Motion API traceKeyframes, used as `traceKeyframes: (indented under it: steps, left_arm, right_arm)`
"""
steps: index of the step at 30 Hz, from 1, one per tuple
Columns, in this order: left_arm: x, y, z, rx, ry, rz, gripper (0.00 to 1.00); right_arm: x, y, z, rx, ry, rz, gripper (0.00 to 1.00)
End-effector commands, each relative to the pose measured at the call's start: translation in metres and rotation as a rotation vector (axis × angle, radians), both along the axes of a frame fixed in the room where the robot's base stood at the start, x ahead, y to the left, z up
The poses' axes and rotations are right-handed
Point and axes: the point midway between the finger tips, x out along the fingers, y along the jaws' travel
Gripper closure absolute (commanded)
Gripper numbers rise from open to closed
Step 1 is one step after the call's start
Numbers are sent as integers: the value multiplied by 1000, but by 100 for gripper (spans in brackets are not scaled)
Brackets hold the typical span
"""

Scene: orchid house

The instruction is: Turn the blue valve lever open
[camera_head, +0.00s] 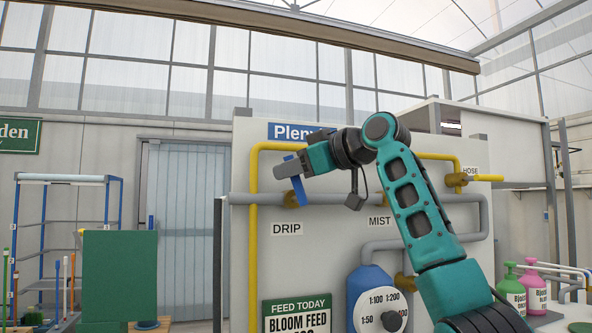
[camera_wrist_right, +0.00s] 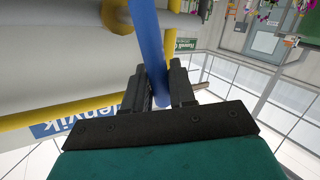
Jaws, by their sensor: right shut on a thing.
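The blue valve lever (camera_head: 299,191) sits at a brass valve body (camera_head: 290,200) on the horizontal grey pipe, near the DRIP label. It stands close to upright, slightly tilted, across the pipe. My right gripper (camera_head: 287,168) reaches it from the right and is shut on its upper part. In the right wrist view the blue lever (camera_wrist_right: 147,40) runs down between the two dark fingers (camera_wrist_right: 158,84). The fingers hide part of the lever. My left gripper is not in view.
Yellow pipe (camera_head: 252,210) runs left of the lever, and grey pipe (camera_head: 350,199) runs right along the panel. A MIST label (camera_head: 380,221) and a blue tank (camera_head: 371,277) are to the right and below. A green board (camera_head: 119,275) stands at the left.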

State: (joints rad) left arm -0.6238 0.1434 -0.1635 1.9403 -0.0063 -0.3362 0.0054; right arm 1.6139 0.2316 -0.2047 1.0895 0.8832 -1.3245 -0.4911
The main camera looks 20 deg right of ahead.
Motion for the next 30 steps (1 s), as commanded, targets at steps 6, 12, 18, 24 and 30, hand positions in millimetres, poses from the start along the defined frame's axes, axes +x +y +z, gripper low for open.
traceKeyframes:
  steps: [6, 12, 18, 24, 30]
  left_arm:
    - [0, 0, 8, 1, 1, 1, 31]
    - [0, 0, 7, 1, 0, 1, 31]
    - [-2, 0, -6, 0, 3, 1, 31]
    - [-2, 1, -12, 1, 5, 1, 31]
    - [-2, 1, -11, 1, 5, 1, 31]
  right_arm:
    - [-7, 12, -3, -210, -6, 3, 100]
    - [0, 20, -12, -399, -12, 2, 100]
    - [4, 26, -23, -588, -19, 1, 100]
    - [1, 30, -31, -780, -26, 2, 100]
    - [1, 33, -41, -954, -31, 2, 100]
